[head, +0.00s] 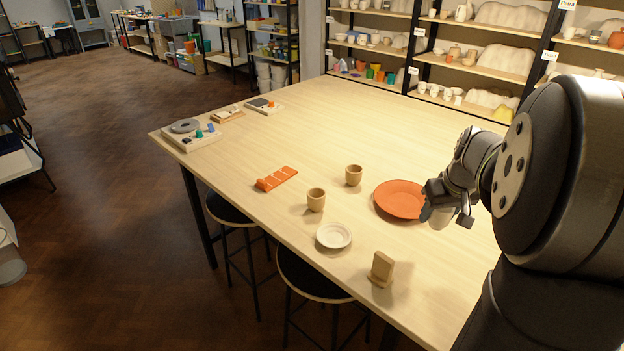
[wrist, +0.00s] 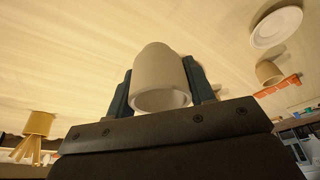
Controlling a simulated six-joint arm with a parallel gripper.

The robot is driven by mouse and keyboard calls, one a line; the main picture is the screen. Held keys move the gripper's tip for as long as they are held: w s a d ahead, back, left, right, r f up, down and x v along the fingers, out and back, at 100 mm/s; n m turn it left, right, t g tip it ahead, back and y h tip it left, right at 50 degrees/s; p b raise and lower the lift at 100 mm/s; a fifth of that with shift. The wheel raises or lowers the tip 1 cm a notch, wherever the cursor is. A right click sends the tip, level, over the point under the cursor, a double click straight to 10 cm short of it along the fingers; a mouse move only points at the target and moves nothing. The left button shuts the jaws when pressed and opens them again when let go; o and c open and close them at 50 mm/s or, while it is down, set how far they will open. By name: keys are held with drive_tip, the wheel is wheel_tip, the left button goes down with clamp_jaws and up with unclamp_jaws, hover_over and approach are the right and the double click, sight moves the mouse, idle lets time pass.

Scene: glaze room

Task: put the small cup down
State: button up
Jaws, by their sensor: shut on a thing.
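A small pale cup (wrist: 160,72) is between the two dark fingers of my gripper (wrist: 160,88) in the wrist view, and the fingers press on its sides. In the head view my gripper (head: 447,210) is at the right, by the right edge of an orange plate (head: 392,193). The held cup (head: 428,213) shows there only as a small pale patch, partly hidden by the gripper. I cannot tell its height above the table. A white saucer (head: 333,236) lies empty near the front edge; it also shows in the wrist view (wrist: 277,26).
Two tan cups, one nearer (head: 316,201) and one farther (head: 353,176), stand left of the plate. A wooden stand (head: 381,267) is near the front edge. The table's (head: 300,120) back half is mostly clear.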

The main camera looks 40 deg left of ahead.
drive_tip(key=w+a+r+n+g, duration=0.1)
drive_tip(key=w+a+r+n, duration=0.1)
drive_tip(key=a, duration=1.2)
drive_tip(key=w+a+r+n, duration=0.1)
drive_tip(key=w+a+n, duration=0.15)
drive_tip(key=a, duration=1.05)
drive_tip(key=s+a+n+g, duration=0.15)
drive_tip(key=s+a, duration=0.25)
drive_tip(key=a, duration=0.4)
drive_tip(key=s+a+n+t, duration=0.1)
drive_tip(key=s+a+n, duration=0.15)
drive_tip(key=a, duration=0.55)
drive_tip(key=shift+m+g+y, duration=0.25)
drive_tip(key=shift+g+y, duration=0.1)
drive_tip(key=shift+y, duration=0.05)
drive_tip(key=s+a+f, duration=0.2)
drive_tip(key=a, duration=0.1)
drive_tip(key=s+a+f, duration=0.2)
drive_tip(key=s+a, duration=0.1)
drive_tip(key=a, duration=0.1)
drive_tip(key=s+a+f, duration=0.2)
drive_tip(key=a+f, duration=0.1)
drive_tip(key=shift+s+a, duration=0.15)
drive_tip(key=shift+a, duration=0.05)
drive_tip(key=shift+f, duration=1.95)
